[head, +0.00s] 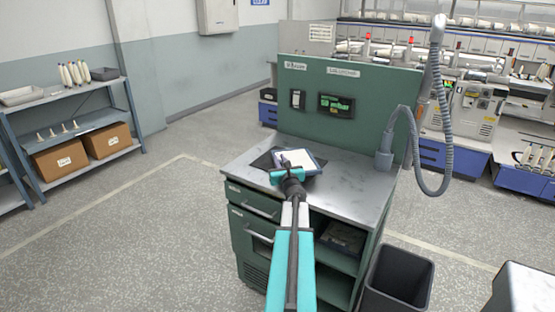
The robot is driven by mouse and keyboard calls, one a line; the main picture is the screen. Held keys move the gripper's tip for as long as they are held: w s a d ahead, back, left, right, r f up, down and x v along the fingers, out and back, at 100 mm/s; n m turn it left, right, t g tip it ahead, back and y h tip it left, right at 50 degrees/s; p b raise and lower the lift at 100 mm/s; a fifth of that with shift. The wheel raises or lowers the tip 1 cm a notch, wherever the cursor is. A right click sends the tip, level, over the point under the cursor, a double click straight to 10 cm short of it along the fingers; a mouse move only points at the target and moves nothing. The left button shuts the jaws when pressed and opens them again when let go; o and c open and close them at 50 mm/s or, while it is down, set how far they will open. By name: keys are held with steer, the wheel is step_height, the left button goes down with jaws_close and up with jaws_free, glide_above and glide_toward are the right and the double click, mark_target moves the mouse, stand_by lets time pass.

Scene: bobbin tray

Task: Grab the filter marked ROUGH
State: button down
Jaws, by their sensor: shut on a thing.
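A flat white filter-like panel with a blue edge (308,162) is at the back left of the metal worktop. My gripper (285,162) reaches over the worktop and is shut on this panel at its left part. No ROUGH marking can be read on it at this size. The gripper and wrist hide part of the panel. A dark mat (262,162) shows beneath and to the left of it. I cannot tell whether the panel touches the mat or is held just above it.
The worktop (355,185) is clear at the right. A green back panel (385,100) with a small display (337,105) rises behind it. A grey hose (446,150) hangs at the right. A dark bin (398,280) stands at the front right. Shelves (70,95) stand far left.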

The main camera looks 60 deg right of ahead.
steer(key=b+v, duration=0.1)
steer(key=v, duration=0.7)
steer(key=shift+r, duration=0.45)
